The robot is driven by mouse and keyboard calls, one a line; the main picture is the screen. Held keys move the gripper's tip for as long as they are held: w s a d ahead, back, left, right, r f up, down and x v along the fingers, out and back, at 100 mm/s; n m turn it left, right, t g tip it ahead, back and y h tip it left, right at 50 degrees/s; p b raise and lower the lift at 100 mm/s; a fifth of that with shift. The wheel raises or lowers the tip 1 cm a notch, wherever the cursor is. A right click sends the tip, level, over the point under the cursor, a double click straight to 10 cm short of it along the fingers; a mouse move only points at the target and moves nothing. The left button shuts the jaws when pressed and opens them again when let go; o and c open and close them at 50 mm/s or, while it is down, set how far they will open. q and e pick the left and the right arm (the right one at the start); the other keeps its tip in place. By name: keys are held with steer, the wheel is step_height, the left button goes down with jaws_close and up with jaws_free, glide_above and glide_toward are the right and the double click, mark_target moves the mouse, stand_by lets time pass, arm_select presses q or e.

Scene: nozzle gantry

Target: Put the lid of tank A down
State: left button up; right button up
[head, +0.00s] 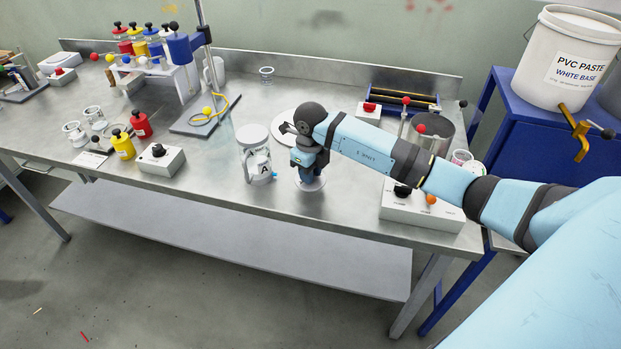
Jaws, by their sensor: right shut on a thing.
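Tank A (258,165) is a clear jar with a black letter A on its side, standing upright near the front middle of the bench. Its round top looks pale; I cannot tell whether that is paste or a cover. My right gripper (308,172) points down just right of the tank. It is shut on the lid of tank A (311,184), a pale round disc low over the bench near its front edge. The gripper and wrist hide the lid's middle, and I cannot tell whether it touches the bench. My left gripper is out of view.
A white disc (284,126) lies behind my wrist. A control box with an orange knob (430,199) stands to the right, and a small box with a black knob (159,159) to the left. A stand (205,113) is behind. The bench's front edge (225,222) is close.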

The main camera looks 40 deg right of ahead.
step_height(320, 180, down, 3)
steer(key=shift+r, duration=0.1)
steer(key=o, duration=0.9)
